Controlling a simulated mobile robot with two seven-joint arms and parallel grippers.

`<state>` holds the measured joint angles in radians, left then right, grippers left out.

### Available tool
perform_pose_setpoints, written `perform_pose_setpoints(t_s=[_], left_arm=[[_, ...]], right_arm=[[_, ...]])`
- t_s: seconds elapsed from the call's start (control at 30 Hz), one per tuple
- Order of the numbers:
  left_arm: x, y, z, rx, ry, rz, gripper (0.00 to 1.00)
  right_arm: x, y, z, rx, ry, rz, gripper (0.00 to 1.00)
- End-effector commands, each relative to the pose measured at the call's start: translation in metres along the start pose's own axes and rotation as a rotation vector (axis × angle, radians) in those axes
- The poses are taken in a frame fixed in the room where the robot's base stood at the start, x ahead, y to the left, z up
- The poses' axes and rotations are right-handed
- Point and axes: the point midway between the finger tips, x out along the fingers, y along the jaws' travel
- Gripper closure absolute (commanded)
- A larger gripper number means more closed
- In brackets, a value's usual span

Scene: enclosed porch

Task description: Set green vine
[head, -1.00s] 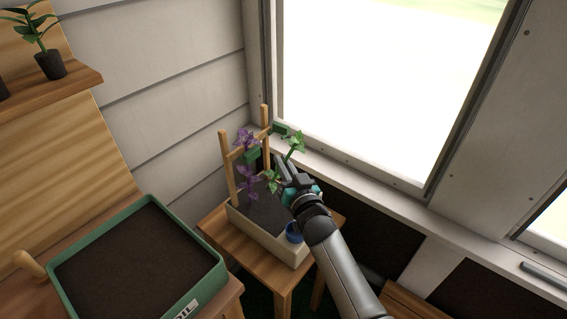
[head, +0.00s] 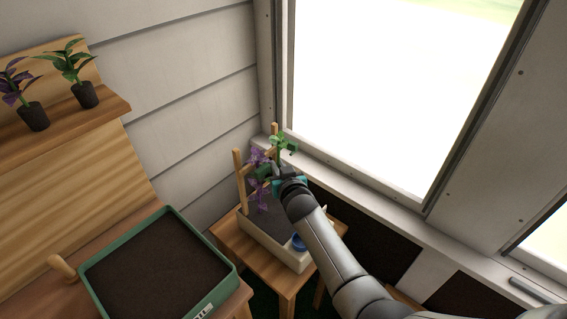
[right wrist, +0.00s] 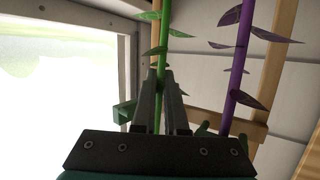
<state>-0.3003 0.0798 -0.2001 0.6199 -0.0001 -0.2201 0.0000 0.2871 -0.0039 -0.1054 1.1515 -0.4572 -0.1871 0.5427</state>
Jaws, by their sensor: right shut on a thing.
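The green vine (head: 284,143) stands upright at the wooden trellis (head: 240,180) in the cream planter box (head: 270,250). My right gripper (head: 277,173) is at the vine. In the right wrist view the fingers (right wrist: 161,82) are shut on the green vine's stem (right wrist: 162,50), in front of a wooden post. The purple vine (head: 258,160) stands beside it; it also shows in the right wrist view (right wrist: 238,65), apart from the fingers. A green clip (right wrist: 123,112) shows left of the fingers. The vine's base is hidden. My left gripper is out of view.
The planter stands on a small wooden table (head: 228,236) in the corner by the window (head: 390,95). A blue round thing (head: 299,242) sits at its front. A green soil tray (head: 226,284) is at lower left. Potted plants (head: 34,116) stand on a shelf (head: 70,125).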

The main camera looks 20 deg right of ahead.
Motion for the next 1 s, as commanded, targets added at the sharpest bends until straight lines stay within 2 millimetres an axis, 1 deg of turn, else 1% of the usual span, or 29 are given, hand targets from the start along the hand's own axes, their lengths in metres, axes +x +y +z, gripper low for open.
perform_pose_setpoints(t_s=[0.07,0.37,0.4,0.67,1.0], left_arm=[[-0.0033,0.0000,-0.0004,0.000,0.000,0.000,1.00],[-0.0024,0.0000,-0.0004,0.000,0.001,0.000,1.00],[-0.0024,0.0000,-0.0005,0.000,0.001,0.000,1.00],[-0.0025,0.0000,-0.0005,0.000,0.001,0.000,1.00],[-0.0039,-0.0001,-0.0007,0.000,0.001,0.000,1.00]], right_arm=[[0.0015,-0.0023,-0.0014,-0.009,-0.015,0.002,1.00],[0.0022,-0.0026,0.0004,-0.012,-0.020,0.002,1.00],[0.0021,-0.0026,0.0004,-0.012,-0.020,0.002,0.89],[0.0021,-0.0023,-0.0001,-0.011,-0.018,0.003,0.59],[-0.0005,-0.0019,-0.0009,-0.012,-0.017,0.003,0.59]])
